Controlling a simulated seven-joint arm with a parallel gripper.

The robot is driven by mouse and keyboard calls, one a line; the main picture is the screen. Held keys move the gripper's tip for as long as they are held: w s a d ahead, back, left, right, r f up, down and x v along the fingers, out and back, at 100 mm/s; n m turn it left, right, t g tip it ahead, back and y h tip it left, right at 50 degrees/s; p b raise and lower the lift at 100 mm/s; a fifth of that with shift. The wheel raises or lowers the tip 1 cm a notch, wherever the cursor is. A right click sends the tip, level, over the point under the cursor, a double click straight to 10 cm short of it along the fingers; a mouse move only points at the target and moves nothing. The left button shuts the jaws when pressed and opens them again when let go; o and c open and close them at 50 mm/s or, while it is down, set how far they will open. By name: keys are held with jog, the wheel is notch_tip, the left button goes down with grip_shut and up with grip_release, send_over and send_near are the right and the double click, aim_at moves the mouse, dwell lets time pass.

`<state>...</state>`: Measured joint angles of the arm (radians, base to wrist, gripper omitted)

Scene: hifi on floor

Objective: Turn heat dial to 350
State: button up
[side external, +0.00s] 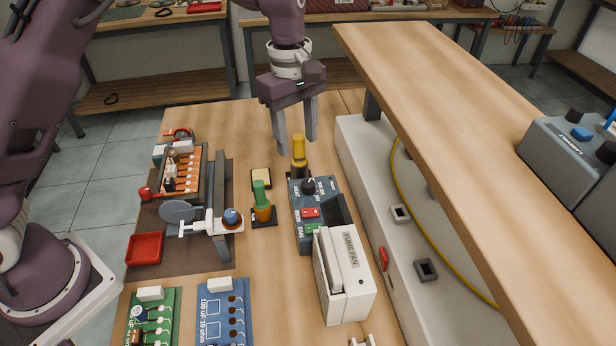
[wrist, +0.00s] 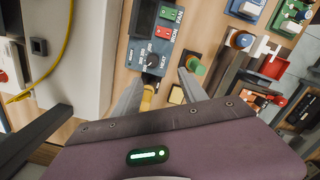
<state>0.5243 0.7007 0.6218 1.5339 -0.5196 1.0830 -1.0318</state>
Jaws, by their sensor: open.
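The heat dial is a black round knob (side external: 309,186) on the far end of a blue-grey control box (side external: 302,236). In the wrist view the knob (wrist: 152,60) sits beside the printed word HEAT, with red and green switches farther along the panel. The dial's pointer setting is too small to read. My gripper (side external: 296,145) is open and empty, pointing down above the table just beyond the box. In the wrist view its fingertips (wrist: 161,74) lie apart, near the knob's end of the box. The knob is not gripped.
A yellow-handled tool (side external: 299,150) stands close under my fingers, behind the box. A green-and-orange tool (side external: 261,202) stands left of the box. A white fume fan (side external: 343,275) stands at its near end. A raised wooden shelf (side external: 450,120) runs along the right.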

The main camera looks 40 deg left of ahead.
jog(key=n, duration=0.1)
send_over(308, 183)
jog(key=shift+y, duration=0.4)
notch_tip(308, 183, down, 5)
jog(key=shift+w+r, duration=0.15)
notch_tip(308, 183, down, 7)
jog(key=shift+f, duration=0.15)
grip_shut()
